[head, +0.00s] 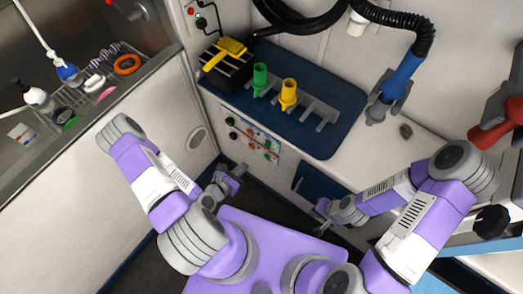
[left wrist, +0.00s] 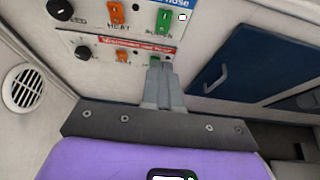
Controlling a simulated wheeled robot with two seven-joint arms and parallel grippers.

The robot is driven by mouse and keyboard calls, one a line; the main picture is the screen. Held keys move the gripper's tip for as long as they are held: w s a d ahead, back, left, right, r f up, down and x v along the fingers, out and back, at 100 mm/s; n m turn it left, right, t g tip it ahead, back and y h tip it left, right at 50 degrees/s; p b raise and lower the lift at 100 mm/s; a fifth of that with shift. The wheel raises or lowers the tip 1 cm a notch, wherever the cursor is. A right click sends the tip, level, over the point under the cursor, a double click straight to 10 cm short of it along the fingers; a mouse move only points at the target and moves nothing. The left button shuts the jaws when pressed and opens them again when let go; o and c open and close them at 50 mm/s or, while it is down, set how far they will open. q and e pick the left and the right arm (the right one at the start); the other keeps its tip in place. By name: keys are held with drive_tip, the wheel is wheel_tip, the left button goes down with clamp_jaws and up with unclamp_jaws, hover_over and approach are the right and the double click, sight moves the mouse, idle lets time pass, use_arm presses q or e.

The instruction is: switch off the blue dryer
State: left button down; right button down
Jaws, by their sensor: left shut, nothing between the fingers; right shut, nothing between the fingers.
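The blue dryer's hose nozzle (head: 402,76) hangs in a holder at upper right of the head view. A control panel (head: 252,138) is on the cabinet front. In the left wrist view its upper row, under a blue label (left wrist: 172,3), has an orange heat switch (left wrist: 117,13), a green power switch (left wrist: 163,21) and a small light (left wrist: 183,17). The lower row has a red label (left wrist: 138,46) and a green switch (left wrist: 154,61) partly hidden by my fingers. My left gripper (head: 240,170) is shut and empty, just before the lower row; contact is unclear. My right gripper (head: 323,228) is shut and empty.
A red nozzle (head: 495,125) is at far right. A dark blue cabinet door (left wrist: 237,60) is right of the panel. A sink tub is at upper left.

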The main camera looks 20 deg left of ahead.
use_arm(q)
drive_tip(key=b, duration=0.6)
approach(267, 147)
drive_tip(key=f, duration=0.2)
drive_tip(key=shift+w+d+f+b, duration=0.1)
drive_tip(key=shift+w+d+b, duration=0.15)
drive_tip(key=shift+w, duration=0.7)
drive_tip(key=shift+w+d+f+b, duration=0.15)
drive_tip(key=shift+w+d+b, duration=0.1)
drive_tip(key=shift+w, duration=0.7)
drive_tip(key=shift+w+d+f+b, duration=0.15)
drive_tip(key=shift+w+b, duration=0.1)
drive_tip(key=shift+w, duration=0.75)
drive_tip(key=shift+d, duration=0.1)
